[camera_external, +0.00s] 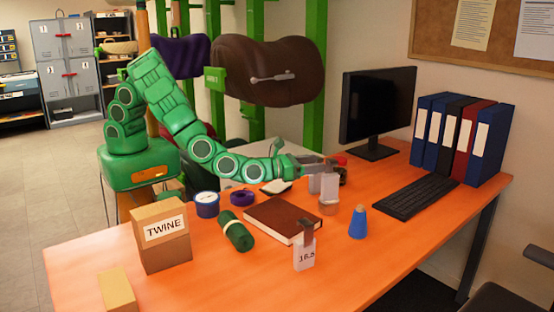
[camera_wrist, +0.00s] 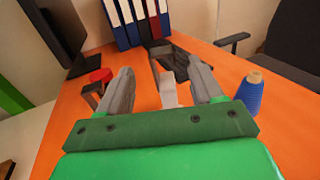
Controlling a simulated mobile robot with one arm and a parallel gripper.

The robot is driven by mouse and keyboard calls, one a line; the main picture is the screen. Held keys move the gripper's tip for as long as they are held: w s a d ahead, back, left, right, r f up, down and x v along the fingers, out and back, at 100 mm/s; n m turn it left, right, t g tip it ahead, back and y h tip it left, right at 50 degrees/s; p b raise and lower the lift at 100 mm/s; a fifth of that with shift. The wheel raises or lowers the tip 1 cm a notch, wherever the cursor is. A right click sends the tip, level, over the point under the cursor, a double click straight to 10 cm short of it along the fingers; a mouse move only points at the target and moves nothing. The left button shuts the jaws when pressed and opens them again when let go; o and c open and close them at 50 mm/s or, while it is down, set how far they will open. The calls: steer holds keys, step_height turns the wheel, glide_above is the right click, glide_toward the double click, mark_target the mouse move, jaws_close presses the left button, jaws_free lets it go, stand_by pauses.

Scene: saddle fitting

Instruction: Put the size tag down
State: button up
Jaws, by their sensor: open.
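My gripper (camera_external: 322,172) is open over the orange table, at the end of my green arm. In the wrist view its two grey fingers (camera_wrist: 163,88) stand apart. A pale tag-like piece (camera_wrist: 168,92) with a dark strap shows between them, with a gap on each side. In the external view a pale tag (camera_external: 329,187) shows at the fingertips, partly mixed with them; whether it touches the table is unclear. Another white tag (camera_external: 304,256) with a brown strap, reading about 16.5, stands at the table's front, apart from my gripper.
Near my gripper are a red-lidded jar (camera_external: 341,170), a small copper-coloured round thing (camera_external: 327,207) and a blue cone (camera_external: 358,223). A brown book (camera_external: 283,219), green roll (camera_external: 235,232) and TWINE box (camera_external: 162,236) lie left. A keyboard (camera_external: 415,198) and binders stand right.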

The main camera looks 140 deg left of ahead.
steer(key=shift+v, duration=1.85)
steer(key=shift+r, duration=0.1)
